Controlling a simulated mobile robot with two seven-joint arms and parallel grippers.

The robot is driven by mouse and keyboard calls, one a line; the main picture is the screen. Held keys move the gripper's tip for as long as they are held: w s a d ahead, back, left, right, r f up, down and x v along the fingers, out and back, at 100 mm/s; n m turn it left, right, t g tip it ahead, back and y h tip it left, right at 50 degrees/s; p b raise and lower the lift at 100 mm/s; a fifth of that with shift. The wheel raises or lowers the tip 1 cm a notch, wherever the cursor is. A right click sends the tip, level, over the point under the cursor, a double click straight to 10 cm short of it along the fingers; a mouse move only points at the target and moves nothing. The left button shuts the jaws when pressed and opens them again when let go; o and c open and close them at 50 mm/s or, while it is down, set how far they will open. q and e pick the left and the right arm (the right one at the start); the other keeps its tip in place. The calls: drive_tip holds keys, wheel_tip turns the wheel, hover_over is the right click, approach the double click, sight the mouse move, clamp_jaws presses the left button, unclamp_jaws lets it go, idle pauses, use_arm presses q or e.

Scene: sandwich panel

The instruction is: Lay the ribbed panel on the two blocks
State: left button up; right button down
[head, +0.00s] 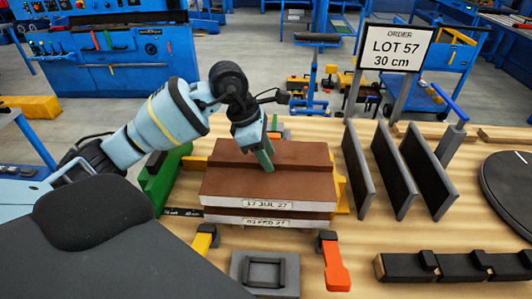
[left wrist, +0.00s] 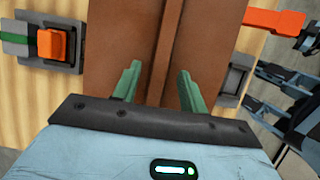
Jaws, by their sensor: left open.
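A brown panel (head: 233,183) with a raised rib along its top and a white front edge labelled "17 JUL 27" lies on a second panel (head: 270,222), whose label is partly hidden. My left gripper (head: 266,158) is over the rib of the upper panel. In the left wrist view its green fingers (left wrist: 160,72) are apart, one on each side of the rib, above the brown panel (left wrist: 110,40). I cannot tell if they touch it. I cannot tell which pieces are the two blocks. My right gripper is not in view.
Dark upright plates (head: 393,170) stand to the right, below the "LOT 57" sign (head: 394,48). A black slotted row (head: 455,270) and a round disc (head: 510,185) lie farther right.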

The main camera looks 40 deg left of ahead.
use_arm(q)
drive_tip(key=v, duration=1.2)
drive_tip(key=shift+r, duration=0.25)
